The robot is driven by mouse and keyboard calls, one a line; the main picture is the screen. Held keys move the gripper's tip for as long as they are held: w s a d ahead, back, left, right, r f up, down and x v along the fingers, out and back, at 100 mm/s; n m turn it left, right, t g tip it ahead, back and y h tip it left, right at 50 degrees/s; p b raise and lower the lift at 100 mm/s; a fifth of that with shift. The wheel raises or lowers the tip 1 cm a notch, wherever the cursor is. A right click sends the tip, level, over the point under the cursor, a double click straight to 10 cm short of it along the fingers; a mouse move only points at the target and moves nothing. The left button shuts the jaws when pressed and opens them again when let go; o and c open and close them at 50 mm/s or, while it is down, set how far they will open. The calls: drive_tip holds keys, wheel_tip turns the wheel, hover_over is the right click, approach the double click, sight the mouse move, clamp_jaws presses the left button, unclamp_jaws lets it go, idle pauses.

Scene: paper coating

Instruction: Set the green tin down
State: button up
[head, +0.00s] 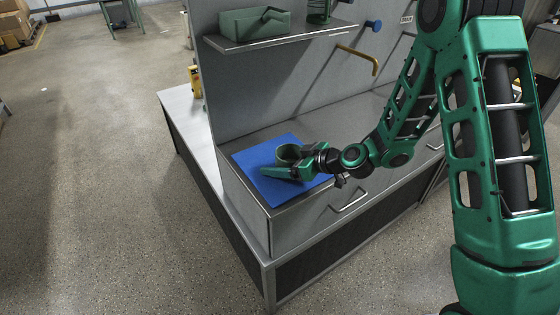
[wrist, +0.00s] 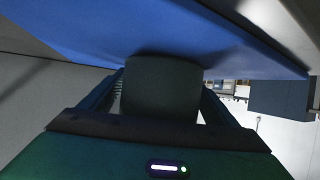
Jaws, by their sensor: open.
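The green tin (head: 287,155) is on the blue mat (head: 262,152) at the left end of the grey bench. My gripper (head: 288,163) is low over the mat with its fingers around the tin. In the wrist view the dark tin (wrist: 162,92) is between the two open fingers, and its far end meets the blue mat (wrist: 120,28), with a dark shadow there. The near finger and the palm partly hide the tin in the head view. Small gaps to the fingers are hard to judge.
A shelf (head: 280,38) above the bench holds a green bin (head: 254,24) and another green item (head: 318,10). A bent yellow bar (head: 360,58) and a blue knob (head: 374,25) stick out of the back panel. A yellow container (head: 196,80) stands behind the panel's left edge. The mat's left part is clear.

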drive_tip(key=v, duration=1.2)
drive_tip(key=shift+w+r, duration=0.1)
drive_tip(key=shift+r, duration=0.05)
drive_tip(key=shift+d, duration=0.1)
drive_tip(key=s+d+r+m+g+h, duration=0.15)
drive_tip(key=s+d+m+h, duration=0.25)
drive_tip(key=s+d, duration=0.5)
drive_tip(key=s+d+r+m+g+h, duration=0.1)
drive_tip(key=s+d+m+g+h, duration=0.3)
drive_tip(key=d, duration=1)
drive_tip(key=s+d+r+m+g+h, duration=0.1)
drive_tip(key=s+d+r+m, duration=0.2)
drive_tip(key=s, duration=0.5)
drive_tip(key=s+d+r+m+g+h, duration=0.1)
drive_tip(key=s+d+r+m, duration=0.2)
drive_tip(key=s+d+m, duration=0.3)
drive_tip(key=s, duration=0.3)
drive_tip(key=shift+s+m, duration=0.15)
drive_tip(key=shift+m, duration=0.15)
